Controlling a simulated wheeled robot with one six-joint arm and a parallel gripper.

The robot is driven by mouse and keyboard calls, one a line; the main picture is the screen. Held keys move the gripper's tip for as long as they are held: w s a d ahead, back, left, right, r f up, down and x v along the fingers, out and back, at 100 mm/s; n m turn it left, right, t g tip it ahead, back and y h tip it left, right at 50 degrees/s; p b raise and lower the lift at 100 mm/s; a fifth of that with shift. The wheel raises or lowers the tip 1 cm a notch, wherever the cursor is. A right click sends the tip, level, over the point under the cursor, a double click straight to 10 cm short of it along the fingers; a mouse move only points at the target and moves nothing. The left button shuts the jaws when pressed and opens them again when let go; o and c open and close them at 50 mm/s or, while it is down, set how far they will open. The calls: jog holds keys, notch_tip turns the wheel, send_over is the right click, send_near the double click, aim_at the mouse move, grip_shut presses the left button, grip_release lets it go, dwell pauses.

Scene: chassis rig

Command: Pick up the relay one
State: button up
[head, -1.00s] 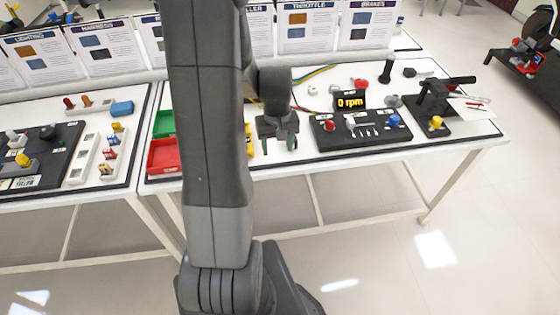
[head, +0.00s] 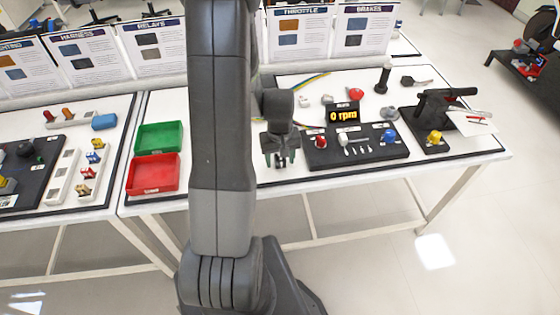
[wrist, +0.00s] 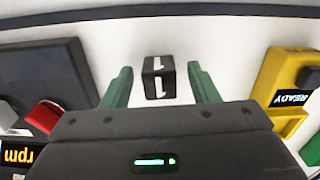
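Relay one is a small black block with white "1" marks (wrist: 158,77). In the wrist view it stands on the white tabletop between the two green fingers of my gripper (wrist: 158,90). The fingers are open, with a gap on each side of the block. In the head view my gripper (head: 281,158) hangs low over the table, just left of the black rpm board. A small dark shape shows below it there, too small to read.
The black board with the rpm display (head: 343,114) and knobs lies close on the right. A yellow unit marked READY (wrist: 290,85) is close on the other side. A green tray (head: 160,137) and a red tray (head: 153,174) lie left of my arm.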

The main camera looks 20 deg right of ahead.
jog(key=c, duration=1)
